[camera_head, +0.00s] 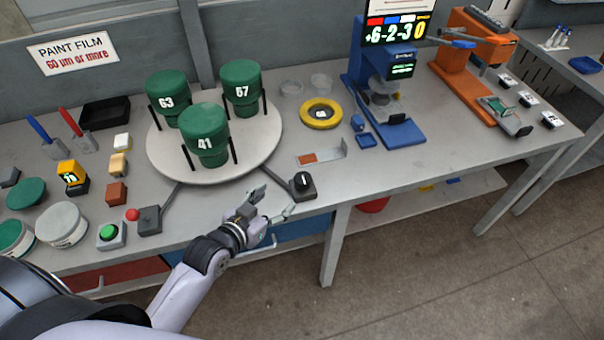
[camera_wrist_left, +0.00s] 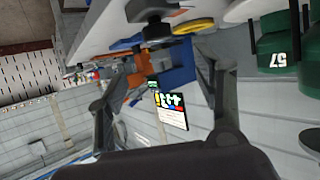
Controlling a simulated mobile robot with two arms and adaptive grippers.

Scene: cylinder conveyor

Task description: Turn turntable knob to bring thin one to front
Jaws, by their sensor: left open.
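The round grey turntable (camera_head: 258,145) carries three green cylinders: number 63 (camera_head: 168,85) at back left, number 57 (camera_head: 240,75) at back right, and number 41 (camera_head: 205,120) at the front. The black turntable knob (camera_head: 302,184) with a white mark sits at the table's front edge, right of the turntable. My left gripper (camera_head: 277,200) is open and empty, just left of and below the knob, with its fingers pointing towards it. In the left wrist view the knob (camera_wrist_left: 155,28) shows above the open fingers (camera_wrist_left: 163,65), with no visible contact. My right gripper is out of view.
The floor in front is clear.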

